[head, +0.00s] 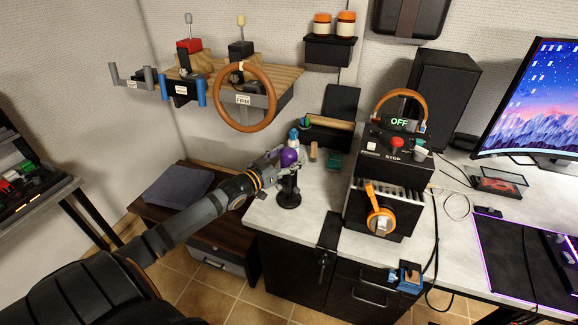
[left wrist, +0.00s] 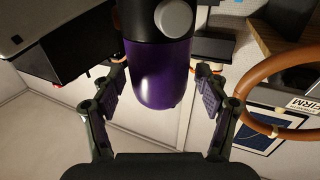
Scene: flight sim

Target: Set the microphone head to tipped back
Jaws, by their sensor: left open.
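The microphone head (head: 289,158) is purple and sits on a black stand (head: 289,196) on the grey desk. In the left wrist view the purple head (left wrist: 158,75) hangs between the two fingers, rounded end toward the wrist, with a grey round knob (left wrist: 173,18) on its dark body. My left gripper (head: 277,160) is open around the microphone head. In the left wrist view its fingers (left wrist: 158,88) stand on either side, with gaps visible beside the purple shell. The gripper partly hides the microphone in the head view. My right gripper is not in view.
A console with a STOP button (head: 395,144) and orange-handled lever stands to the right. An orange steering wheel (head: 245,127) is on the wall shelf behind. A black holder (head: 334,121) stands behind the microphone. The front desk surface (head: 315,225) is clear.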

